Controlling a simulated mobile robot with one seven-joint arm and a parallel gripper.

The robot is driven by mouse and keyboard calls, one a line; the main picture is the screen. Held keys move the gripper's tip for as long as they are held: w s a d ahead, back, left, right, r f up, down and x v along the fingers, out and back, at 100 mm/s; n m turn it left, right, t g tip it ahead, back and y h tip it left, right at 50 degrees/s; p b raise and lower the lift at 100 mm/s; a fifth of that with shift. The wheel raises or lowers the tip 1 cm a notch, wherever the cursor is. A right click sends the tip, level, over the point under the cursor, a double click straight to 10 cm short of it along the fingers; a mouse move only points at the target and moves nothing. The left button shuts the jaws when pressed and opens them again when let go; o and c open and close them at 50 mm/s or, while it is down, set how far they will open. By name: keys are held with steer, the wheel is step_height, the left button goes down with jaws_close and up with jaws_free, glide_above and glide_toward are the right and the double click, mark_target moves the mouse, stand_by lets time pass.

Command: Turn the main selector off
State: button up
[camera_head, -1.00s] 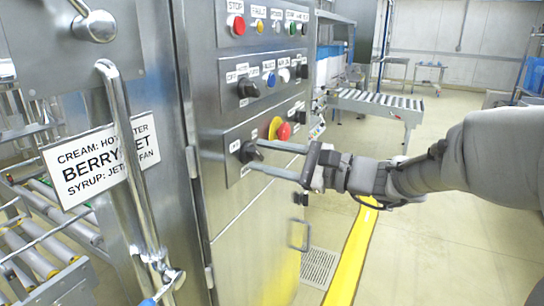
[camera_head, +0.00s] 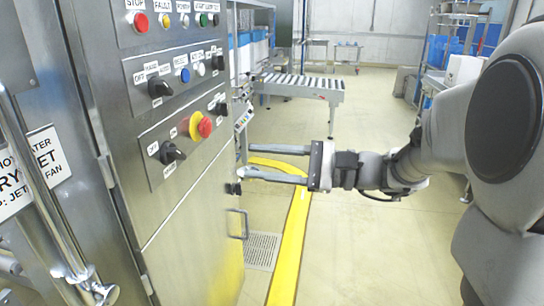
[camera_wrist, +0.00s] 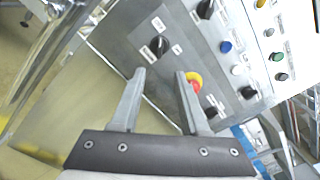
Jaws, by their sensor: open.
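The lower plate of the cabinet's control panel carries a black rotary selector (camera_head: 172,152) with small white labels around it, too small to read surely. Its handle seems to point to the right, away from the label at its left; the exact setting is unclear. The wrist view also shows this selector (camera_wrist: 158,47), ahead of the fingertips and slightly left of centre. My gripper (camera_head: 245,160) is open and empty, apart from the panel to its right, its two fingers pointing at the cabinet. Its fingers also show in the wrist view (camera_wrist: 160,72).
A red and yellow emergency stop (camera_head: 204,127) sits right of the selector. Another black selector (camera_head: 159,88) and several buttons are above. A metal door handle (camera_head: 238,224) sticks out lower down. A roller conveyor (camera_head: 300,82) stands behind. Floor right of the cabinet is open.

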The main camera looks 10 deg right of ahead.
steer(key=shift+v, duration=1.65)
steer(key=s+a+f+n+g+h, duration=0.2)
steer(key=s+f+n+h, duration=0.15)
steer(key=s, duration=0.25)
steer(key=s+a+f+n+g+h, duration=0.2)
steer(key=s+a+f+g+h, duration=0.1)
steer(key=s+f, duration=0.15)
steer(key=s+d+f+n+t+h, duration=0.2)
steer(key=s+d+f+n+h, duration=0.1)
steer(key=s+d+n+h, duration=0.3)
steer(key=d+r+n+t+h+p, duration=0.1)
steer(key=d+r+h+p, duration=0.3)
steer(key=r+p, duration=1.1)
steer(key=shift+w+d+r+t, duration=0.2)
steer(key=shift+r+t, duration=0.25)
steer(key=shift+t, duration=0.45)
steer(key=shift+h, duration=0.25)
